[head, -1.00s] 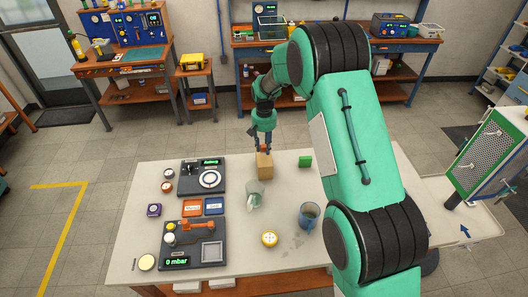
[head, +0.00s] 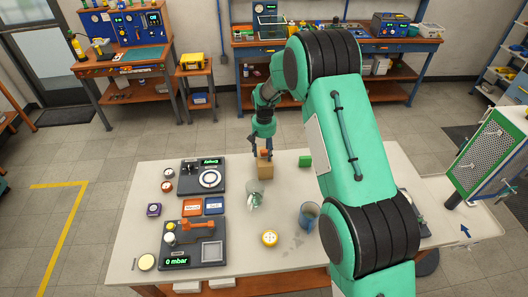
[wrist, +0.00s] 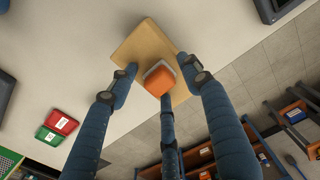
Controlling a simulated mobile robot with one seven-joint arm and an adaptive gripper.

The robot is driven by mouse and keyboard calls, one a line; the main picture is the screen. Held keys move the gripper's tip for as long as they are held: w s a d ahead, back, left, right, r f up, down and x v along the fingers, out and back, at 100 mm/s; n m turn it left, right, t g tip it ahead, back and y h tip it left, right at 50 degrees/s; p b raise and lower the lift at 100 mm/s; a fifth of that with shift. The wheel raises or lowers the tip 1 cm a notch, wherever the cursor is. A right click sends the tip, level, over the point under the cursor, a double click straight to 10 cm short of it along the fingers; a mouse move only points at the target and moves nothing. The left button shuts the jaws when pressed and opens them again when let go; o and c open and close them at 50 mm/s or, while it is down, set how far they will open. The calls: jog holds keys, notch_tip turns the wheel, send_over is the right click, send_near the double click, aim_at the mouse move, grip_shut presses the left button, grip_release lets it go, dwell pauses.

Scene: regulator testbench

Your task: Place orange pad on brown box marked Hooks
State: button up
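The brown box (head: 265,171) stands on the white table near its far edge; no Hooks marking is readable. The orange pad (head: 264,153) lies on top of it. In the wrist view the orange pad (wrist: 160,78) rests on the tan top of the box (wrist: 147,42), a little toward one edge. My gripper (head: 260,151) is just above the box, pointing down. In the wrist view its three fingers (wrist: 158,78) are spread around the pad, with gaps visible at the left and right fingers. The third finger's contact with the pad is unclear.
A green block (head: 305,161) stands right of the box. A clear glass (head: 254,195) is in front, and a blue mug (head: 308,216) is nearer. A black dial device (head: 203,177) is to the left. My arm covers the table's right part.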

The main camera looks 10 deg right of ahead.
aim_at(264, 151)
notch_tip(264, 151, up, 12)
jog(key=shift+r, duration=0.2)
dwell(0.8)
dwell(0.6)
